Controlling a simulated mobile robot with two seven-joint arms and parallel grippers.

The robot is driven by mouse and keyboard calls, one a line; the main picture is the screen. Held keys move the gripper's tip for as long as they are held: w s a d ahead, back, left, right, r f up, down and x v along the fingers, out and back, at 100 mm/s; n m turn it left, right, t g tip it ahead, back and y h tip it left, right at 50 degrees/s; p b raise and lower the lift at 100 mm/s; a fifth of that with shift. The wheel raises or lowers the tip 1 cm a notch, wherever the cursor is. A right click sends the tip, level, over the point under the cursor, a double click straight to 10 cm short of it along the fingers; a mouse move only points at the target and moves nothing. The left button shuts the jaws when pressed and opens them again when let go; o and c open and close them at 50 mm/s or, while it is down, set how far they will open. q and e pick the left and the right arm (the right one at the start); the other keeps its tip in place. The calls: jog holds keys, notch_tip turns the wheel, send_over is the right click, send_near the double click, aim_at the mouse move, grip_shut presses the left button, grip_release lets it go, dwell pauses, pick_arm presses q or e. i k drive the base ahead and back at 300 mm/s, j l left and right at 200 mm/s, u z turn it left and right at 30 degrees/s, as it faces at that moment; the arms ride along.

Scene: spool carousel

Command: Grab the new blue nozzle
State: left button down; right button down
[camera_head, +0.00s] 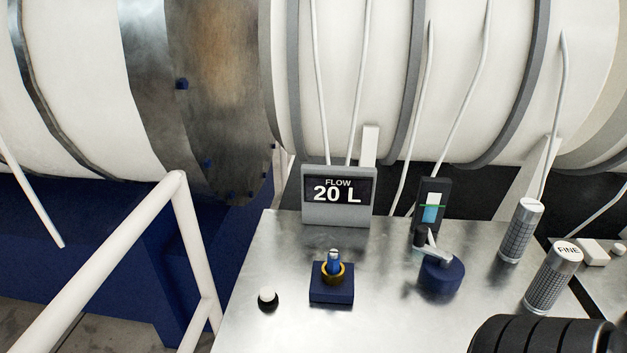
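A "FLOW 20 L" display (339,196) stands behind the nozzle. A white-topped black knob (267,297) is at left. Two knurled cylinders (521,231) (553,277), one marked "FINE", stand at right. A white railing (95,262) is left.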

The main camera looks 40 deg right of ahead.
aim_at(334, 257)
jog(key=z, duration=1.5)
jog(key=k+l+u, duration=0.2)
jog(key=i, duration=0.1)
